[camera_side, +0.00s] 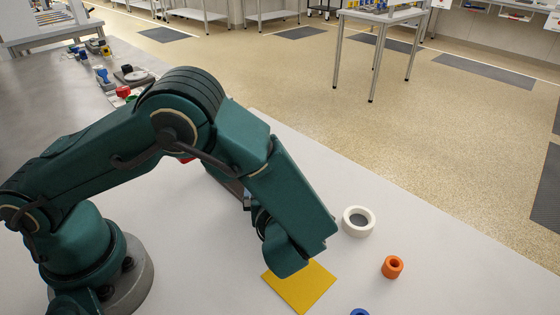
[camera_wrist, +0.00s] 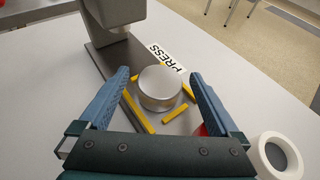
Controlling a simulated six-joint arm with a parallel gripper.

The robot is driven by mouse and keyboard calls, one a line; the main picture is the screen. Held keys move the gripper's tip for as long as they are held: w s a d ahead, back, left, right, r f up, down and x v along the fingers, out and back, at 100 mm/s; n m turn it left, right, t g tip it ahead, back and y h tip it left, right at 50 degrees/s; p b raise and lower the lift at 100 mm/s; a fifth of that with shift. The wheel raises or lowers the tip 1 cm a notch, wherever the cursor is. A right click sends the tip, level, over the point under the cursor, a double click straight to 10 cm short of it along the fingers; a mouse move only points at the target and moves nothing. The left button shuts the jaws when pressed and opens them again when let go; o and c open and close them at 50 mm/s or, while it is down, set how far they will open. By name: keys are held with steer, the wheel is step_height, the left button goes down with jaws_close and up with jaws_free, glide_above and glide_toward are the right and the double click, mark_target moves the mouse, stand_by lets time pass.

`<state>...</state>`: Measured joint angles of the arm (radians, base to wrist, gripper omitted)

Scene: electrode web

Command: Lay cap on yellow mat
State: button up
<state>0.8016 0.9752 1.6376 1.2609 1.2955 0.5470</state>
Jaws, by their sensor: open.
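A silver round cap (camera_wrist: 159,88) sits on the dark base of a press in the wrist view, with short yellow bars around it. My gripper (camera_wrist: 158,76) is open, one finger left of the cap and one right, with visible gaps. I cannot tell how far the fingertips are above the base. The yellow mat (camera_side: 303,290) lies flat on the pale table in the side view; my arm covers its upper left part. The rest of the mat looks bare. My arm hides the cap and fingertips in the side view.
The press (camera_wrist: 112,12) stands behind the cap, beside a "PRESS" label (camera_wrist: 166,58). A white ring (camera_side: 358,221), an orange ring (camera_side: 392,267) and a blue piece (camera_side: 360,312) lie near the mat. A red piece (camera_wrist: 202,130) is partly hidden by the right finger.

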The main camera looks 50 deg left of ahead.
steer(key=v, duration=1)
steer(key=shift+a+r, duration=0.1)
steer(key=s+a+r+n+g+h, duration=0.2)
steer(key=s+a+r+n+h, duration=0.2)
steer(key=n, duration=0.7)
steer(key=s+a+r+n+g+h, duration=0.2)
steer(key=s+a+r+n+h, duration=0.2)
steer(key=n, duration=0.7)
steer(key=shift+s+a+n+g+h, duration=0.35)
steer(key=shift+s+a+h, duration=0.2)
steer(key=shift+s+h, duration=0.35)
steer(key=shift+o, duration=0.2)
steer(key=n+t, duration=0.1)
steer(key=r+n, duration=0.1)
steer(key=n, duration=0.1)
steer(key=shift+w+d+r+t+h, duration=0.1)
steer(key=shift+d+t+h, duration=0.05)
steer(key=shift+t+h, duration=0.25)
